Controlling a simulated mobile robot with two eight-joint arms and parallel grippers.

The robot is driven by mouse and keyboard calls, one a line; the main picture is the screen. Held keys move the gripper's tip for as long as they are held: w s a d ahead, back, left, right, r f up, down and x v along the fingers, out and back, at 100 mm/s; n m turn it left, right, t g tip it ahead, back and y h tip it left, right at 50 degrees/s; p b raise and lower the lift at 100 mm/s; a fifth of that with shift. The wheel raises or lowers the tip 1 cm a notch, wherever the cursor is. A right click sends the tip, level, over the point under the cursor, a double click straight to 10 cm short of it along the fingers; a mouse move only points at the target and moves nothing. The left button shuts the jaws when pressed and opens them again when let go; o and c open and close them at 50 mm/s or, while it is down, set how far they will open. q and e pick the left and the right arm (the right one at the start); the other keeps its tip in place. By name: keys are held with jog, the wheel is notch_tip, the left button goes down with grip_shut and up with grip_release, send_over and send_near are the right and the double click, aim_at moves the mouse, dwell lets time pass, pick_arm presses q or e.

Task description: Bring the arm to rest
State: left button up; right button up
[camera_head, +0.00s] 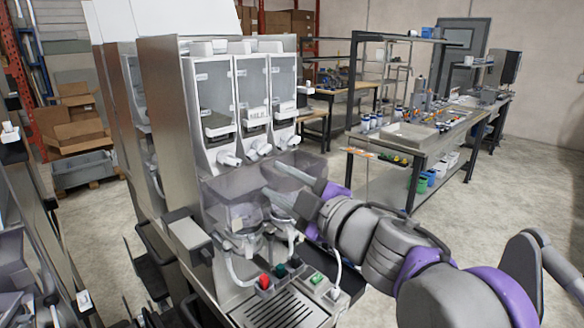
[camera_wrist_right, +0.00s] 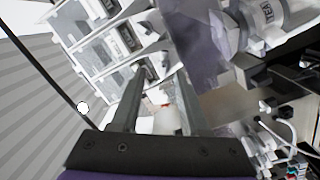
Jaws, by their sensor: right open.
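My right arm (camera_head: 380,245), grey with purple bands, reaches in from the lower right of the head view. Its gripper (camera_head: 271,178) is in front of the dispenser machine (camera_head: 163,130), by the clear hoppers below the canister spouts. Its two fingers point left and are spread apart. In the right wrist view the gripper (camera_wrist_right: 160,78) is open, with no object clearly held between its fingers. White canisters show beyond the fingertips. Whether a finger touches the machine cannot be told. My left gripper is not in view.
The machine has labelled canisters (camera_head: 253,95), red and green buttons (camera_head: 264,281) and a drip grille (camera_head: 278,310). A workbench (camera_head: 405,134) with small items stands at the back right. Cardboard boxes (camera_head: 80,130) are at the back left. Open floor (camera_head: 520,160) lies to the right.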

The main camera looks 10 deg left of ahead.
jog(key=d+f+m+t+h+p, duration=0.1)
jog(key=d+f+m+h, duration=0.6)
jog(key=d+f, duration=0.3)
jog(key=d+f+m+t+h+p, duration=0.1)
jog(key=d+f+m+h, duration=0.55)
jog(key=d, duration=0.65)
jog(key=s+d+f+m+g+p, duration=0.1)
jog(key=s+d+f+m+g, duration=0.3)
jog(key=s+f, duration=1.6)
notch_tip(320, 180, down, 3)
jog(key=m+g, duration=0.3)
jog(key=g, duration=0.1)
jog(key=shift+s+g+p, duration=0.2)
jog(key=shift+g+p, duration=0.2)
jog(key=shift+f+m, duration=0.1)
jog(key=shift+m, duration=0.15)
